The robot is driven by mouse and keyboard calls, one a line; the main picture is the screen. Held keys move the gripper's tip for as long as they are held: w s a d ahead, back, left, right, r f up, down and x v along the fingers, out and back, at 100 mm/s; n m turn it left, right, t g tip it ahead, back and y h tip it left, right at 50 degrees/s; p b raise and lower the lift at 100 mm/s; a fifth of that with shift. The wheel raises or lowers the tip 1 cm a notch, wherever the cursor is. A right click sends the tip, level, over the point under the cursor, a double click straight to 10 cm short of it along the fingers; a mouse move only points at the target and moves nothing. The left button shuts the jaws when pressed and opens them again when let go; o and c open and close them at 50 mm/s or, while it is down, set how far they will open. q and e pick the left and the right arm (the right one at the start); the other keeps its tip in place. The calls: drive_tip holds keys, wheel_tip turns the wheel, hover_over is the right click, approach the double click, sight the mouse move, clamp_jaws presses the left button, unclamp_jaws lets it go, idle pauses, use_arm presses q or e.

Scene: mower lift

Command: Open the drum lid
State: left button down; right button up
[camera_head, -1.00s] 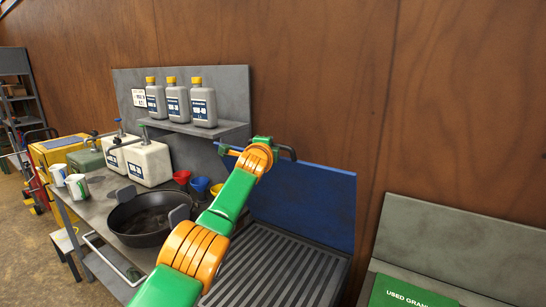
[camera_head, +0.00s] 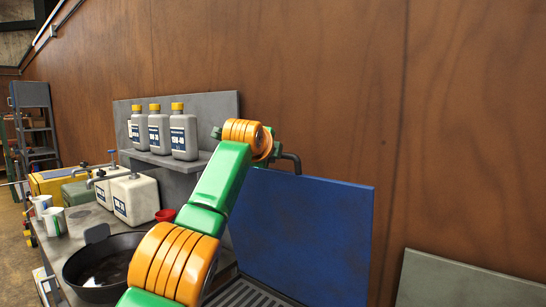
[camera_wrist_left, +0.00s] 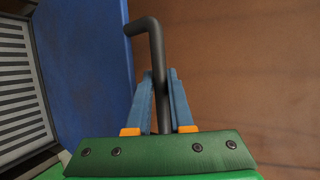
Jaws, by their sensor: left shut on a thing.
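The blue drum lid (camera_head: 300,230) stands raised, close to upright, behind the slatted grey drum top (camera_head: 245,295) in the head view. The lid's blue face also fills the left part of the left wrist view (camera_wrist_left: 85,80). A dark bent handle (camera_head: 292,158) projects at the lid's upper left. My left gripper (camera_wrist_left: 160,78) is shut on this handle (camera_wrist_left: 156,45), with a blue finger on each side of the bar. In the head view, my orange and green wrist hides most of the gripper. My right gripper is not in view.
Several grey bottles (camera_head: 159,132) stand on a shelf (camera_head: 178,158) left of my arm. Below are a black pan (camera_head: 100,265), white canisters (camera_head: 135,198), a red funnel (camera_head: 166,215) and cups. A brown wall (camera_head: 450,130) rises behind the lid. A grey-green panel (camera_head: 470,280) is at lower right.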

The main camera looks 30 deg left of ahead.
use_arm(q)
drive_tip(key=c, duration=0.8)
unclamp_jaws()
drive_tip(key=shift+w+d, duration=0.1)
drive_tip(key=b+v, duration=0.5)
drive_tip(key=v, duration=0.2)
drive_tip(key=shift+b, duration=0.4)
